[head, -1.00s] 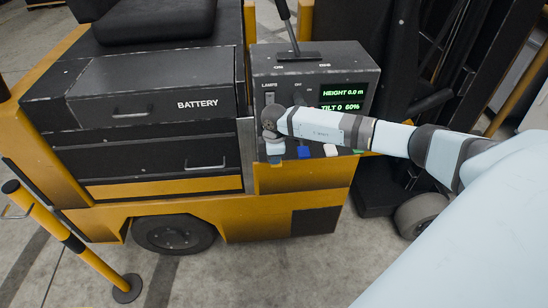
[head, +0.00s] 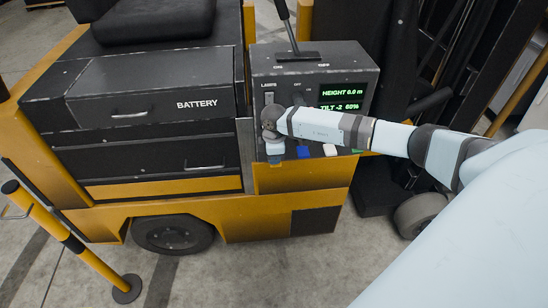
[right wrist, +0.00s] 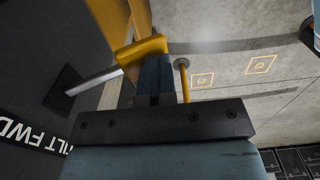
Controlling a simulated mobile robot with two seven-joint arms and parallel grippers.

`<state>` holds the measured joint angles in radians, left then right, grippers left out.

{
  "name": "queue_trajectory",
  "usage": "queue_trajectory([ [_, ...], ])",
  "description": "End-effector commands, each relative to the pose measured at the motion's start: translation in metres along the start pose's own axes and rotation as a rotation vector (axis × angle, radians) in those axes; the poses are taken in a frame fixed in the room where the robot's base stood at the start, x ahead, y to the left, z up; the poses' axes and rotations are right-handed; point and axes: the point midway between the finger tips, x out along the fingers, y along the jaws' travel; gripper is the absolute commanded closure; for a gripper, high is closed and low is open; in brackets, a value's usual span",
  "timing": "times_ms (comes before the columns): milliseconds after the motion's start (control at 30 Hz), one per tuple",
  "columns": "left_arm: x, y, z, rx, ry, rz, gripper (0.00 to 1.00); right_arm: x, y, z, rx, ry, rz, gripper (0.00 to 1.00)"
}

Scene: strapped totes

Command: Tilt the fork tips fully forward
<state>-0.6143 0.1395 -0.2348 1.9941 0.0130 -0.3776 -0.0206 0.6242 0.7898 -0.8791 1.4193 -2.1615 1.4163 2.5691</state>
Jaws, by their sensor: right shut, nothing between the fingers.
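The dark control box (head: 318,62) stands on the yellow forklift truck. Its screen (head: 342,99) reads "HEIGHT 0.0 m" and "TILT -2 60%". My right gripper (head: 275,152) points down at the box's lower left front, left of a blue control (head: 304,152). It is shut and empty. In the right wrist view, the shut fingers (right wrist: 156,76) are seen close to a yellow part, and part of a "TILT FWD" label (right wrist: 38,143) shows on a dark face. What the fingertips touch is hidden. The fork tips and my left gripper are not in view.
A white control (head: 330,150) and a green one (head: 358,151) sit right of the blue one. A "LAMPS" switch (head: 268,97) and a tall black lever (head: 287,27) are above. A battery drawer (head: 155,95) is left. A yellow-black post (head: 75,243) stands at lower left.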

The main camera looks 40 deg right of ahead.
Motion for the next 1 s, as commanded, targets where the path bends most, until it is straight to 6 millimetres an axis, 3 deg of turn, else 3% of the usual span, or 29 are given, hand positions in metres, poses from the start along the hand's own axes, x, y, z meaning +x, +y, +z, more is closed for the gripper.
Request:
queue_trajectory([
  [800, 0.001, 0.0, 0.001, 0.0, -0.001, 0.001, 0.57, 0.005, -0.001, 0.004, 0.003, -0.01, -0.004, 1.0],
  [1000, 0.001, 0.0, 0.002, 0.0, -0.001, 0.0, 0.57, -0.013, 0.0, 0.003, 0.002, -0.006, -0.001, 1.0],
])
